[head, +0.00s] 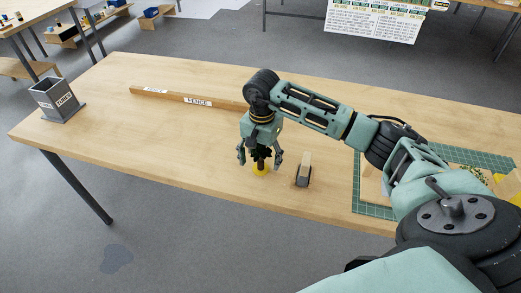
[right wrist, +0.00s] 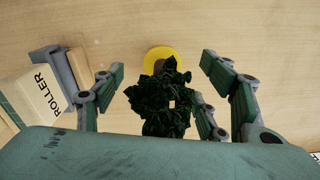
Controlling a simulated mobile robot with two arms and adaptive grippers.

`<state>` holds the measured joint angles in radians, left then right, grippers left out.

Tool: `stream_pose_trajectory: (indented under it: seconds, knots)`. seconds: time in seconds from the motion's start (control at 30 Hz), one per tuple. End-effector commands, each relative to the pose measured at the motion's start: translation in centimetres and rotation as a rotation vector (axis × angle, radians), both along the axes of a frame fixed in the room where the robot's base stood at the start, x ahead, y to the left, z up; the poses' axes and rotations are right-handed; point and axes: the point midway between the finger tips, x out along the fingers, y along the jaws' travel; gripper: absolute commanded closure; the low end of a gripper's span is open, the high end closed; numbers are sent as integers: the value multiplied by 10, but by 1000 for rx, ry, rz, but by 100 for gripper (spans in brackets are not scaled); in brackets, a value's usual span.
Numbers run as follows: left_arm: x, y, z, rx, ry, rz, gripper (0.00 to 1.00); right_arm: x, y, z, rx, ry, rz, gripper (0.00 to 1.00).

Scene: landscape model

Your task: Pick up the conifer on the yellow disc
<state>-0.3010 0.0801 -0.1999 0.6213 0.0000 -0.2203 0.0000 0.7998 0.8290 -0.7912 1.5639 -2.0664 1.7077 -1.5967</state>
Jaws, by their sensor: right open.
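The conifer (right wrist: 160,98) is dark green and stands on the yellow disc (right wrist: 163,55). In the head view the conifer (head: 261,154) shows between the fingers of my right gripper (head: 260,158), with the yellow disc (head: 260,170) on the table below. My right gripper is open, pointing down over the conifer. In the right wrist view its fingers (right wrist: 163,95) stand apart on both sides of the conifer, with a gap visible on each side. The gripper's palm hides the lower part of that view. My left gripper is not in view.
A roller block (head: 304,170) stands close to the right of the gripper; its ROLLER label (right wrist: 45,95) shows in the right wrist view. A long wooden fence (head: 190,99) lies behind. A grey bin (head: 55,100) stands far left. A green mat (head: 372,197) lies right.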

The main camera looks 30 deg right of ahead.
Motion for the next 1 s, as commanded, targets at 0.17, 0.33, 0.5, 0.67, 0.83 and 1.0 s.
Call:
stream_pose_trajectory:
  seconds: [0.17,0.33,0.5,0.67,0.83,1.0]
  knots:
    - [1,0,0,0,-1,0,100,1,0,-3,-1,-3,0,33]
    - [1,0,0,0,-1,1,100,0,0,-3,0,-1,0,40]
    - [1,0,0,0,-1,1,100,0,0,-3,0,-1,0,55]
    - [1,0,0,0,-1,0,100,0,0,-3,0,-1,0,69]
    - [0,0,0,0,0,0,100,0,0,-3,0,-1,0,82]
    - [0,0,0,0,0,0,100,0,0,-3,0,-1,0,84]
